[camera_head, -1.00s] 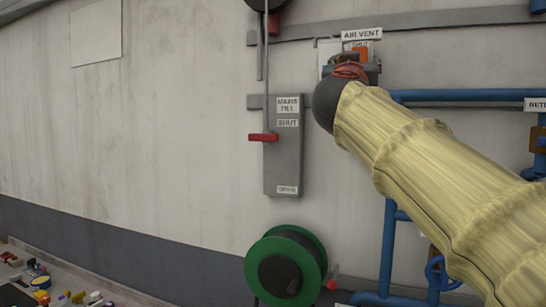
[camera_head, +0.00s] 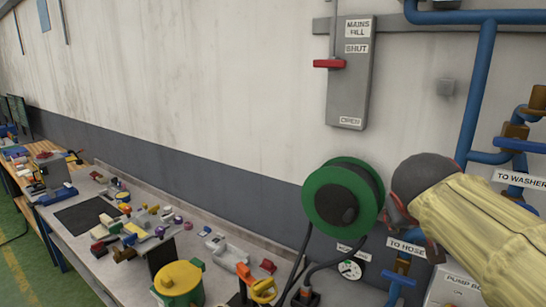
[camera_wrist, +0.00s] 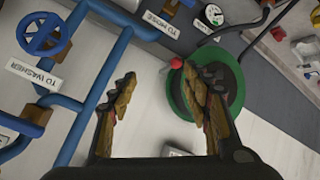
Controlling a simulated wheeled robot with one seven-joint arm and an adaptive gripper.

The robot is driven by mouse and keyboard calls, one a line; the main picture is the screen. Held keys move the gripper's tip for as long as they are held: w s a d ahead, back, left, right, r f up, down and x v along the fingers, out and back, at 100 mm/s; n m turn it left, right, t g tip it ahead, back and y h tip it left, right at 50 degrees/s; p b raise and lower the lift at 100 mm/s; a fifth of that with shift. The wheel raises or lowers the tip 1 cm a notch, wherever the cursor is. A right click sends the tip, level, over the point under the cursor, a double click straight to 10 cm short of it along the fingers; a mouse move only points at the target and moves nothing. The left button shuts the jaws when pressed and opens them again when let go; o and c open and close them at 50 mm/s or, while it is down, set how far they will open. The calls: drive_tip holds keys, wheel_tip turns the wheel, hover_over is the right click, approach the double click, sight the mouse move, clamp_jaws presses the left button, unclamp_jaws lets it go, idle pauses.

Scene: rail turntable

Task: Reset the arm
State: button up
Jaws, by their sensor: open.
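My arm in its yellow sleeve reaches in from the lower right of the head view. My gripper (camera_wrist: 158,110) is open in the wrist view, its two fingers well apart with nothing between them but wall behind. In the head view the gripper is mostly hidden behind the dark wrist, just right of the green hose reel (camera_head: 342,206). The reel also shows in the wrist view (camera_wrist: 180,98), partly behind the right finger. I cannot tell how far the gripper is from the reel.
Blue pipes (camera_head: 476,90) with valves run on the wall at right. A grey mains fill box (camera_head: 350,90) with a red handle (camera_head: 329,64) is above the reel. A bench (camera_head: 70,245) crowded with small parts and a yellow-topped green pot (camera_head: 179,281) lies at lower left.

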drive_tip(key=s+a+f+g+y+b, duration=0.1)
drive_tip(key=s+a+f, duration=0.4)
drive_tip(key=s+f, duration=0.6)
drive_tip(key=s+a+f+g+y+b, duration=0.2)
drive_tip(key=s+a+f+y, duration=0.2)
drive_tip(key=s+f, duration=0.7)
wheel_tip(320, 180, down, 3)
drive_tip(key=shift+a+r, duration=0.15)
drive_tip(key=shift+a, duration=0.45)
